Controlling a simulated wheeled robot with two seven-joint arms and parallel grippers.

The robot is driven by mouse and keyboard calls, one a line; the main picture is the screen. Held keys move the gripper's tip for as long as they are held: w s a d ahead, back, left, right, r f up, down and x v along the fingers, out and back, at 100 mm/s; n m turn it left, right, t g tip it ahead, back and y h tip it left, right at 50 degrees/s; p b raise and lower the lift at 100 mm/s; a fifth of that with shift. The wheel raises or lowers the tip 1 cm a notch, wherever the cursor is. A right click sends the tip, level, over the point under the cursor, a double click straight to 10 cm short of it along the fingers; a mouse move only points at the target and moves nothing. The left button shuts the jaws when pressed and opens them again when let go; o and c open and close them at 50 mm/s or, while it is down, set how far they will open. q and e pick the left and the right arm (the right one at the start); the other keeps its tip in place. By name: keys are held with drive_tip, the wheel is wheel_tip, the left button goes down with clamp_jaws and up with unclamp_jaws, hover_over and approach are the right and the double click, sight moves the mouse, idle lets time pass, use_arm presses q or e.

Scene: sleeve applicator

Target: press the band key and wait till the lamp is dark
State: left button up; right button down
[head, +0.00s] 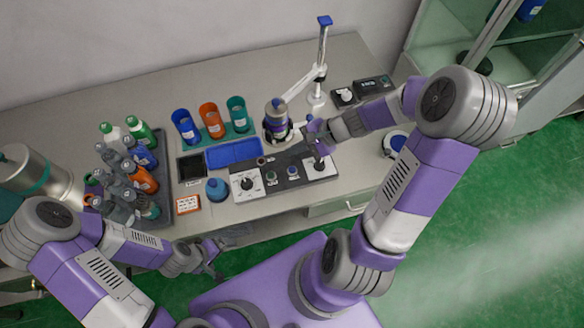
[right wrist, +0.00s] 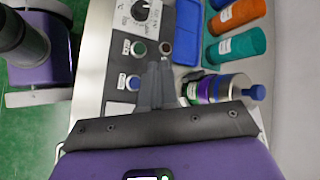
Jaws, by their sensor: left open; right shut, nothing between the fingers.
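The control panel (head: 295,177) lies on the bench with a green key (head: 271,177), a blue key (head: 292,170) and a small brown-ringed lamp (head: 261,161) that looks dark. In the right wrist view the green key (right wrist: 138,48), blue key (right wrist: 132,82) and lamp (right wrist: 166,47) show ahead and left of the fingers. The key labels are too small to read. My right gripper (head: 318,160) is shut and empty over the panel's right part, also seen in the wrist view (right wrist: 157,66); contact cannot be told. My left gripper (head: 214,270) is open and empty before the bench edge.
A bottle (head: 277,115) with a purple band stands in a holder behind the panel, near a white post (head: 320,65). Three coloured cups, a blue tray (head: 234,153), a blue-capped jar (head: 216,189) and a bottle rack stand left.

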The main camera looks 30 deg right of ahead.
drive_tip(key=b, duration=0.6)
hover_over(295, 170)
wheel_tip(295, 170, down, 8)
drive_tip(key=shift+r, duration=0.2)
drive_tip(key=shift+f+b, duration=0.5)
drive_tip(key=shift+b, duration=0.05)
drive_tip(key=shift+f, duration=0.1)
idle(1.0)
drive_tip(key=shift+f+b, duration=0.35)
drive_tip(key=shift+b, duration=0.15)
drive_tip(key=shift+f+b, duration=0.4)
idle(0.4)
drive_tip(key=shift+r, duration=0.1)
drive_tip(key=shift+r+p, duration=0.7)
drive_tip(key=shift+r, duration=0.05)
